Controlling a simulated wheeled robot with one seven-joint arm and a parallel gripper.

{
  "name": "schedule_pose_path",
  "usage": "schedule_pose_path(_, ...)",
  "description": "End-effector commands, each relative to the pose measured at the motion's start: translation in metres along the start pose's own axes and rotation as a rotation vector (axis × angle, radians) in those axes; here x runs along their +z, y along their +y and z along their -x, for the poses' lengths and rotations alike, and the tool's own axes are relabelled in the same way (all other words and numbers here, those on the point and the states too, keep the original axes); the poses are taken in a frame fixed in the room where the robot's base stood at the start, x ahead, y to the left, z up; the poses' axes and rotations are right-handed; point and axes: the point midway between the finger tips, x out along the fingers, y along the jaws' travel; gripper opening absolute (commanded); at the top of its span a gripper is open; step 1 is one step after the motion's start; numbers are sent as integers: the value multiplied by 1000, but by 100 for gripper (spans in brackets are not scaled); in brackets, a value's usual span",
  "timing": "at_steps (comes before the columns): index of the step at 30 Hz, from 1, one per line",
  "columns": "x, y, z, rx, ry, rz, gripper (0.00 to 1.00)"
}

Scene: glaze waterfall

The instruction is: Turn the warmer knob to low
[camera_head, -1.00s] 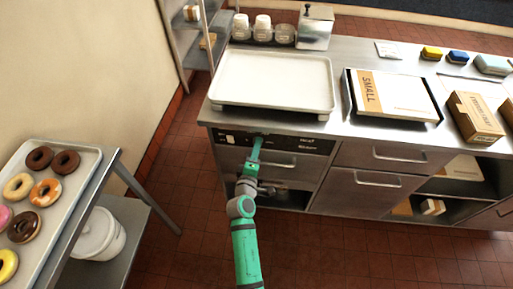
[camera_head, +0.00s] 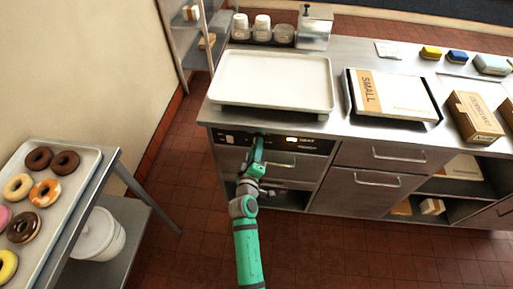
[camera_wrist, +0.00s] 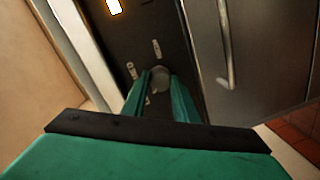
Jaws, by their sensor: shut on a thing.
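The warmer knob (camera_wrist: 160,72) is a small round grey knob on a dark control panel, seen in the wrist view. Small pale labels surround it, too small to read. My gripper (camera_wrist: 159,86) has its two green fingers on either side of the knob, shut on it. In the head view my gripper (camera_head: 257,141) reaches the panel (camera_head: 228,138) at the counter front and hides the knob. An indicator light (camera_head: 292,139) glows on the panel to the right, beside the heat label; it also shows in the wrist view (camera_wrist: 114,6). The knob's pointer direction cannot be told.
A large pale tray (camera_head: 322,105) stands on the counter above the panel. Drawers with bar handles (camera_head: 377,180) lie below and to the right. A rack with a tray of donuts (camera_head: 95,160) stands at the left. The floor between is clear.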

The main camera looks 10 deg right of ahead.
Motion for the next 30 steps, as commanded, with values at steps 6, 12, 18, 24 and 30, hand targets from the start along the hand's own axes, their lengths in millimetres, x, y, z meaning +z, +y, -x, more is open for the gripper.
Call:
schedule_pose_path(6, 2, -2, 0, -3, -3, 2, 45)
schedule_pose_path(12, 1, -1, 0, -1, -2, 2, 45)
schedule_pose_path(18, 0, -1, 6, -1, -1, 2, 45)
schedule_pose_path(24, 1, -2, 34, -3, -2, 3, 45)
schedule_pose_path(30, 1, -2, 70, -3, -2, 2, 45)
